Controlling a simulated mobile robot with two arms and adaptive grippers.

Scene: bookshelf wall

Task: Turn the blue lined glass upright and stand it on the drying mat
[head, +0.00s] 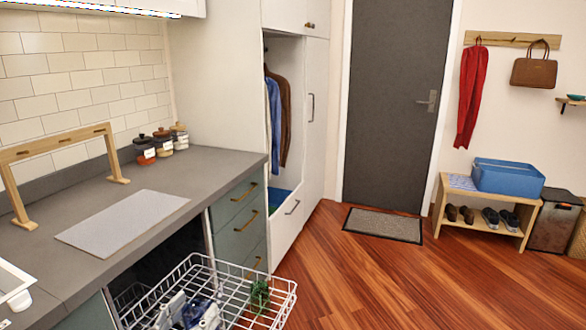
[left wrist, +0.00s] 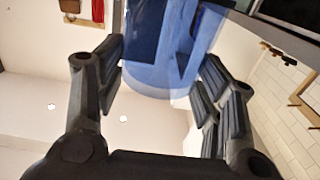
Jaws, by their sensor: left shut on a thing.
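The blue lined glass (left wrist: 172,50) is see-through blue with darker blue bands. In the left wrist view it sits between the two dark fingers of my left gripper (left wrist: 165,85), which is shut on it. In the head view my left gripper (head: 188,313) is low at the bottom edge, over the dishwasher rack, with a dark blue bit of the glass (head: 197,308) showing between its pale parts. I cannot tell which way up the glass is. The light grey drying mat (head: 122,222) lies bare on the counter, above and left of the gripper. My right gripper is not in view.
The white wire rack (head: 268,318) is pulled out beside the counter (head: 185,172), with a green item (head: 260,295) in it. A wooden arch stand (head: 55,145) stands behind the mat. Several jars (head: 162,142) stand at the wall. A white object (head: 14,285) is at the left edge.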

